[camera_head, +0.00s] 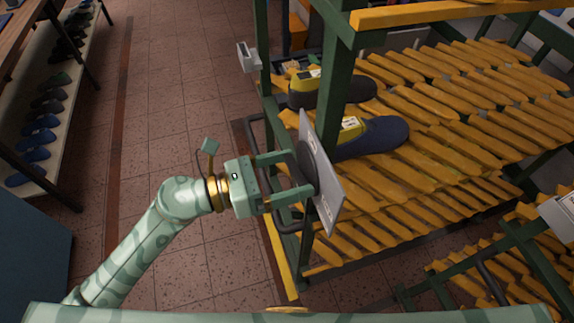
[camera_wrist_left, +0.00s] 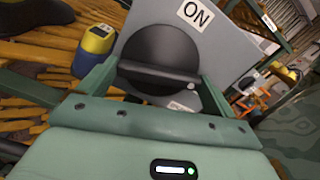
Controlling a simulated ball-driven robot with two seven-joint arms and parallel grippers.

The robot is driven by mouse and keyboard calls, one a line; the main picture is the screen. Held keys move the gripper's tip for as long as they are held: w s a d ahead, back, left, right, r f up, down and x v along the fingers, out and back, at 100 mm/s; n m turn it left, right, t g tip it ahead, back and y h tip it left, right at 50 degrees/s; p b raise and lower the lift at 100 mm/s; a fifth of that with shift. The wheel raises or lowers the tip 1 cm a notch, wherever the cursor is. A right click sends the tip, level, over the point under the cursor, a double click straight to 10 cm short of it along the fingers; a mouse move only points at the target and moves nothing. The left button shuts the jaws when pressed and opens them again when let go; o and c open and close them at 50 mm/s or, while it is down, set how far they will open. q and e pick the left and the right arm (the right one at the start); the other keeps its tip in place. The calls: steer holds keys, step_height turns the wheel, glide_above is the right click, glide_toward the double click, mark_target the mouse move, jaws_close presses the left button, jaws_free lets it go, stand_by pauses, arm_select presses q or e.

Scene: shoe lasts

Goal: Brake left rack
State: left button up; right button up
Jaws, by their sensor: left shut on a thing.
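The left rack (camera_head: 345,100) has a green frame and orange slatted shelves. A grey brake plate (camera_head: 327,190) is mounted at its near left corner, tilted in the picture. On the plate is a round black brake knob (camera_wrist_left: 160,58) with a raised bar across it; it also shows edge-on in the head view (camera_head: 306,165). A label "ON" (camera_wrist_left: 195,13) is above the knob, and a second label below is partly hidden. My left gripper (camera_head: 303,173) is shut on the knob, a finger at each side. The bar lies nearly level in the wrist view. My right gripper is not in view.
Dark shoe lasts with yellow tops (camera_head: 375,135) lie on the left rack's shelf. Another slatted rack with a grey plate (camera_head: 560,213) stands at lower right. A shoe shelf (camera_head: 60,90) stands at far left. The tiled floor (camera_head: 170,90) between is clear.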

arm_select(q)
steer(key=n+p, duration=0.1)
steer(key=n, duration=0.1)
steer(key=n+p, duration=0.1)
steer(key=p, duration=0.1)
steer(key=shift+r+n, duration=0.2)
steer(key=shift+n, duration=0.2)
steer(key=n+p, duration=0.2)
steer(key=n, duration=0.1)
steer(key=shift+n, duration=0.3)
steer(key=n+p, duration=0.3)
steer(key=shift+n, duration=0.3)
steer(key=shift+f+n+p, duration=0.15)
steer(key=shift+n+p, duration=0.75)
steer(key=shift+n, duration=0.6)
steer(key=o, duration=0.7)
steer(key=shift+a+f, duration=0.1)
